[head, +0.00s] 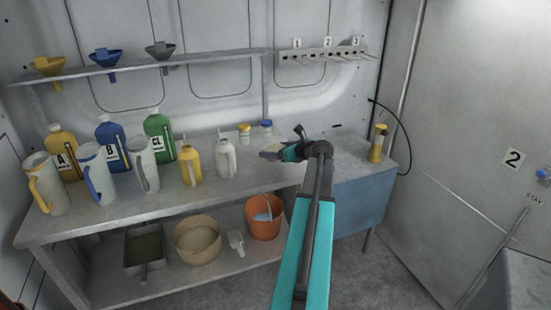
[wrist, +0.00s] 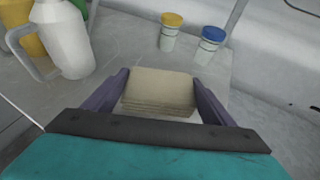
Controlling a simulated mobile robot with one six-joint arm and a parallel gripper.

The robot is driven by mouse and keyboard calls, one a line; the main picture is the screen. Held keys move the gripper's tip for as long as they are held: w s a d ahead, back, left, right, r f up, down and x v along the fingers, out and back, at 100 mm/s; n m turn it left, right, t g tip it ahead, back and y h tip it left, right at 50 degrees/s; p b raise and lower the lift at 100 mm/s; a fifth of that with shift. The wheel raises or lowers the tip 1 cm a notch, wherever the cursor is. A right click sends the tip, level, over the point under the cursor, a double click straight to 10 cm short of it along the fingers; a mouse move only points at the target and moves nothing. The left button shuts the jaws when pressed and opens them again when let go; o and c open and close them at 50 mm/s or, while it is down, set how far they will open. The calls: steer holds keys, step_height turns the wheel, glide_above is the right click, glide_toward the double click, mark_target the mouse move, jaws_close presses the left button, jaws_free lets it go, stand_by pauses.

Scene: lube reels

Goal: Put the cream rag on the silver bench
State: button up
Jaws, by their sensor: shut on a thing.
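My gripper (wrist: 160,100) is shut on the cream rag (wrist: 158,88), a folded stack of cloth held between its two purple fingers. In the head view my gripper (head: 270,154) is over the right part of the silver bench (head: 210,194), and the cream rag (head: 271,149) shows as a small pale patch there. The silver bench top (wrist: 120,80) also lies behind the rag in the wrist view. I cannot tell whether the rag touches the bench or is a little above it.
A white jug (head: 226,158) and a yellow jug (head: 190,165) stand left of my gripper. A yellow-lidded jar (head: 245,133) and a blue-lidded jar (head: 266,129) stand behind it. Bottles and pitchers fill the bench's left. An orange bucket (head: 265,222) is on the lower shelf.

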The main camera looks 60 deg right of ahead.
mark_target(275, 164)
steer(key=shift+f, duration=1.85)
steer(key=shift+f, duration=0.15)
steer(key=o, duration=1.1)
steer(key=shift+r, duration=0.2)
steer(key=b+v, duration=0.1)
steer(key=v, duration=1.1)
steer(key=shift+f+b, duration=0.1)
steer(key=shift+b, duration=0.25)
